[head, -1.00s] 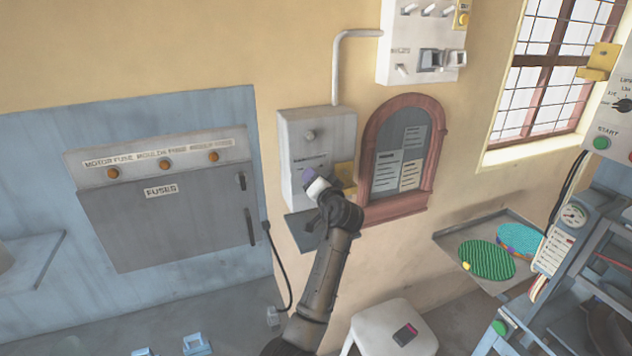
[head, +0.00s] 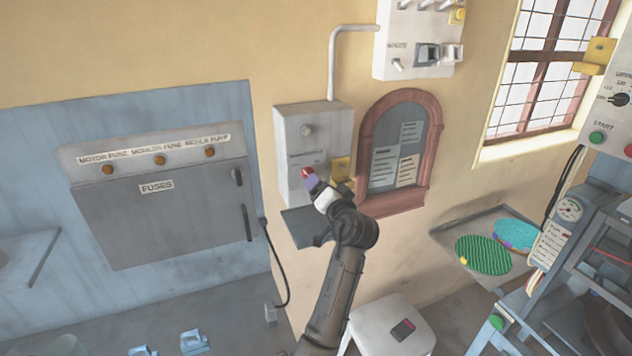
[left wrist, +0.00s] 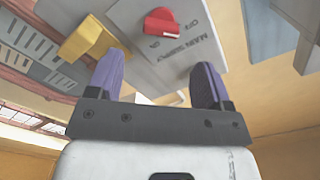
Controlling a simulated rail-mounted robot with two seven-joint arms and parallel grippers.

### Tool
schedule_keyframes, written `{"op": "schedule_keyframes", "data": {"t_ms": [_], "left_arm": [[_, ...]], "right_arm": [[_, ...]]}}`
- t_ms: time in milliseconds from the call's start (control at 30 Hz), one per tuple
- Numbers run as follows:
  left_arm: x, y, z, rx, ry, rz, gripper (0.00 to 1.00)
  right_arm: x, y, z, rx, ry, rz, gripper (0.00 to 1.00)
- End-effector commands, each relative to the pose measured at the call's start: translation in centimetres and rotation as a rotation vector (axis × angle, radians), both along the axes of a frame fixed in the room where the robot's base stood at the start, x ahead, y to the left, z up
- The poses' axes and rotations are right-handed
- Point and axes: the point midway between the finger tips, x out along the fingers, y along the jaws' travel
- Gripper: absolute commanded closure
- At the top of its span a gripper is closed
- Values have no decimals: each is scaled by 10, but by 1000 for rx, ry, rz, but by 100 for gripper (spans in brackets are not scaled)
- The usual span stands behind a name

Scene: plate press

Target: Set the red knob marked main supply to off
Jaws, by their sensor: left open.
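The red knob (head: 306,172) sits low on the front of a grey wall box (head: 312,128). In the left wrist view the red knob (left wrist: 160,21) has the printed words OFF, ON and MAIN SUPPLY beside it. I cannot tell for sure which mark it points to. My left gripper (head: 313,184) is just in front of the knob and partly covers it in the head view. In the left wrist view my left gripper (left wrist: 158,78) is open, with its purple fingers apart and nothing between them. The knob lies beyond the fingertips. My right gripper is not in view.
A yellow block (left wrist: 82,40) sticks out beside the knob. An arched notice board (head: 402,150) hangs to the right of the box. A grey fuse cabinet (head: 165,220) is on the left, and a white stool (head: 372,325) stands below.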

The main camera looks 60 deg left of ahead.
Motion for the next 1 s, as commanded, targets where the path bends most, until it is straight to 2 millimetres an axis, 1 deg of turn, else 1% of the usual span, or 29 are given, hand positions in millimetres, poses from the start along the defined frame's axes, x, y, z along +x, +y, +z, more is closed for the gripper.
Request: {"op": "schedule_keyframes", "data": {"t_ms": [33, 200, 300, 400, 600, 1000], "left_arm": [[-2, -10, -2, -2, -1, -1, 27], [-7, -38, -1, -3, -1, -1, 27], [-9, -50, -1, -1, -1, -2, 27], [-11, -58, 0, -1, 0, -1, 27], [-13, -66, 0, -1, 0, 1, 27], [-13, -66, 0, -1, 0, 1, 27]], "right_arm": [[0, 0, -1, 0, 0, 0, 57], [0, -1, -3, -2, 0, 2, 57], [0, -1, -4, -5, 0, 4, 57], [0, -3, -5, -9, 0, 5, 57], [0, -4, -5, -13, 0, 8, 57], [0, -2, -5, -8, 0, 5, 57]]}}
